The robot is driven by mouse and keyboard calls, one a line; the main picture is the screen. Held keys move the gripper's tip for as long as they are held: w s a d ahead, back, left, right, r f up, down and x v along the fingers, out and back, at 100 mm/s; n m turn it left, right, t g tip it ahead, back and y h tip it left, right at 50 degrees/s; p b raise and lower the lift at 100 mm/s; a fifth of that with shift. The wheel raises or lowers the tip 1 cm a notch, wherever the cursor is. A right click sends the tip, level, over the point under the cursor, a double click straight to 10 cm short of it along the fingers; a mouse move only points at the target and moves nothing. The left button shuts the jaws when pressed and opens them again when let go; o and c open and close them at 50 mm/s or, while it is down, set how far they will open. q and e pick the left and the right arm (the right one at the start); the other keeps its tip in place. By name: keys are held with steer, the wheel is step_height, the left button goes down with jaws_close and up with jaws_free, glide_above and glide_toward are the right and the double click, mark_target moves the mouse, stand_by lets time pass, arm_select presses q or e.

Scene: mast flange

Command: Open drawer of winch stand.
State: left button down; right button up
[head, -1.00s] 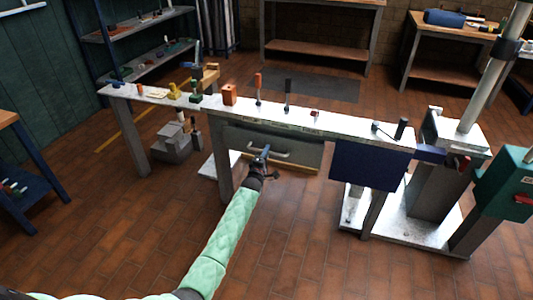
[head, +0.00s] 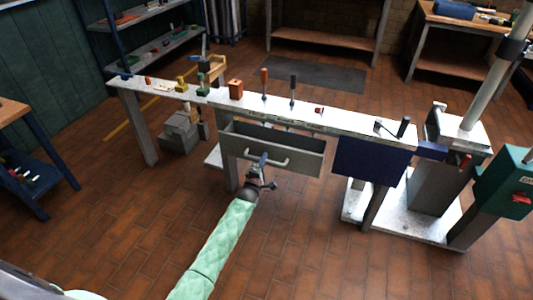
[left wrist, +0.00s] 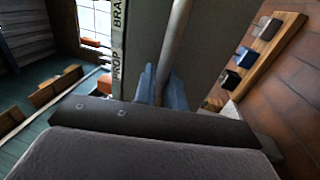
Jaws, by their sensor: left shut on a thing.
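The winch stand is a long bench with a pale worktop (head: 340,120). Its grey drawer (head: 310,163) sits under the top, pulled partly out toward me, and its open upper side shows. A pale bar handle (head: 280,162) runs across the drawer front. My left gripper (head: 262,163) is shut on this handle, near its left end. In the left wrist view the blue fingers (left wrist: 163,88) close around the handle bar (left wrist: 175,45), with the grey drawer front (left wrist: 145,35) behind. The drawer's contents are hard to make out. My right gripper is not in view.
Several small tools and blocks, including an orange block (head: 236,89), stand on the worktop. A dark blue panel (head: 372,165) hangs right of the drawer. A teal box (head: 505,180) stands further right. The brick floor (head: 300,235) before the drawer is clear.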

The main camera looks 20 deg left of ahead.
arm_select(q)
steer(key=shift+s, duration=0.1)
steer(key=c, duration=1.5)
jaws_free()
steer(key=shift+c, duration=0.2)
steer(key=s+f, duration=0.1)
steer(key=s, duration=0.6)
steer(key=shift+s+a+f, duration=0.15)
steer(key=shift+s+f, duration=0.15)
